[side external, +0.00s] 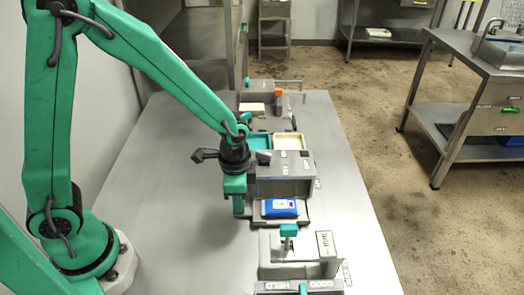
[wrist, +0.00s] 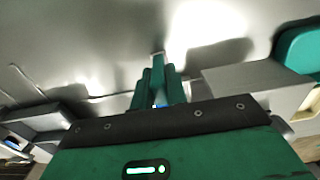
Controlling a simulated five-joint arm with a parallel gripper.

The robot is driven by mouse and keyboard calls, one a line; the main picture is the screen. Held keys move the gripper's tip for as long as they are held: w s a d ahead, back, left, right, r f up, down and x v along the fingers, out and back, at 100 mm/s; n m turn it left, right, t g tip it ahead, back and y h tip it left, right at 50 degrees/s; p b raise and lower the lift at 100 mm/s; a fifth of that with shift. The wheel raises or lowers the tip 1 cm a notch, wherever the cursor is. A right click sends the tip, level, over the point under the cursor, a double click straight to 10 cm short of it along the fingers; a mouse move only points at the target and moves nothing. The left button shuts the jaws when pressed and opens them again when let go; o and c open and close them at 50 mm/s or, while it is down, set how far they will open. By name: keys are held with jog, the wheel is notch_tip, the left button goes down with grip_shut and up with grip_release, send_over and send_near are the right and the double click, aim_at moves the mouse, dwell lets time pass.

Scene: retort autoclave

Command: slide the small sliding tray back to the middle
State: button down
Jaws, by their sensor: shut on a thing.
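The small sliding tray (side external: 281,222) is a grey plate at the front of a grey box-shaped unit (side external: 285,182) in the side view. A blue packet with a white label (side external: 279,207) lies on it. My gripper (side external: 239,208) points down at the left of the tray, close beside the unit. In the wrist view its two green fingers (wrist: 158,88) are together on a thin grey part, which looks like part of the tray. The exact grip is hidden by the fingers and the arm.
Behind the unit are a teal bin (side external: 258,141) and a cream bin (side external: 289,142). In front stands a grey fixture with a teal-topped post (side external: 289,231). The steel table (side external: 165,200) is clear to the left. Its right edge lies close beyond the unit.

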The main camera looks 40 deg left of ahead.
jog(key=shift+s+d, duration=0.65)
jog(key=shift+d, duration=0.2)
jog(key=c, duration=1.4)
grip_release()
jog(key=shift+r, duration=0.1)
notch_tip(320, 180, up, 8)
jog(key=shift+a, duration=0.15)
